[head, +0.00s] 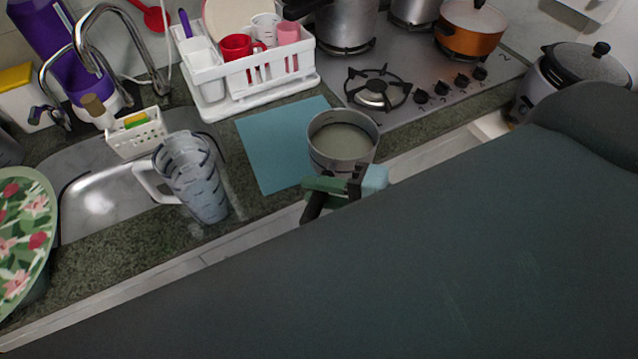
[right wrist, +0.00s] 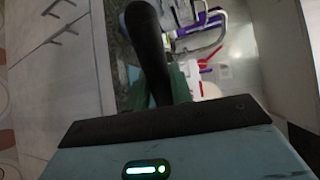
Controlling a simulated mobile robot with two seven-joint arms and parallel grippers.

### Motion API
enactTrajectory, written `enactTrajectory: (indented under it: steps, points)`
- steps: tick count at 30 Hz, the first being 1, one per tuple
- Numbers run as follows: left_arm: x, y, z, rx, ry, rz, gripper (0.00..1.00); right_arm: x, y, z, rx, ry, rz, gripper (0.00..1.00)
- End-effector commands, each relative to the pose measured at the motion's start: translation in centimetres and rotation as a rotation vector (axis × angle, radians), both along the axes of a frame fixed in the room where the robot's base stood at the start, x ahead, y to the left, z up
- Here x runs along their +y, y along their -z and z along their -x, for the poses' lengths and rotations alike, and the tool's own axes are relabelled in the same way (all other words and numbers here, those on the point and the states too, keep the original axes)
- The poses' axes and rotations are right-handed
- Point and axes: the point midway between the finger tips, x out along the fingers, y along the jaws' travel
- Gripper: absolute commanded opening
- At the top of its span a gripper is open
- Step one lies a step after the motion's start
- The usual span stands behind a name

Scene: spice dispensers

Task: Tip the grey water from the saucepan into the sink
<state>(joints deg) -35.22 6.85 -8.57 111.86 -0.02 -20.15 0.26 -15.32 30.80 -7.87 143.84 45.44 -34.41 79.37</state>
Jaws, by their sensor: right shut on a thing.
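The grey saucepan (head: 343,158) is upright at the right edge of the blue mat, with grey water (head: 342,138) inside. Whether it rests on the counter or is slightly raised I cannot tell. My right gripper (head: 340,187) is at the near side of the saucepan, shut on its handle, which the gripper mostly hides. The sink (head: 100,190) is at the left, its steel basin partly hidden by the jug and the floral plate. In the right wrist view a dark, blurred bar crosses my gripper. My left gripper is out of view.
A clear jug (head: 190,175) stands between the sink and the blue mat (head: 268,150). The faucet (head: 100,50) and a sponge caddy (head: 137,135) are behind the sink. A white dish rack (head: 255,75) stands behind the mat; a stove (head: 440,80) is at the right. A floral plate (head: 20,235) is far left.

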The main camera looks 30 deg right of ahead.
Motion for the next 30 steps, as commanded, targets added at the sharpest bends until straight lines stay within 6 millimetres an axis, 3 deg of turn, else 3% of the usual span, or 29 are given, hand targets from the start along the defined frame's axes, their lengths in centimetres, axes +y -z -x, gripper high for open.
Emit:
enactTrajectory:
  steps: [18,30]
  points:
    - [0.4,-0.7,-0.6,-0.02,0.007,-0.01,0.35,-0.1,-0.3,0.5,-0.011,0.009,0.001,0.0]
    - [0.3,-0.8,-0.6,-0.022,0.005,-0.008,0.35,-1.6,0.4,-2.4,-0.021,0.224,0.01,0.0]
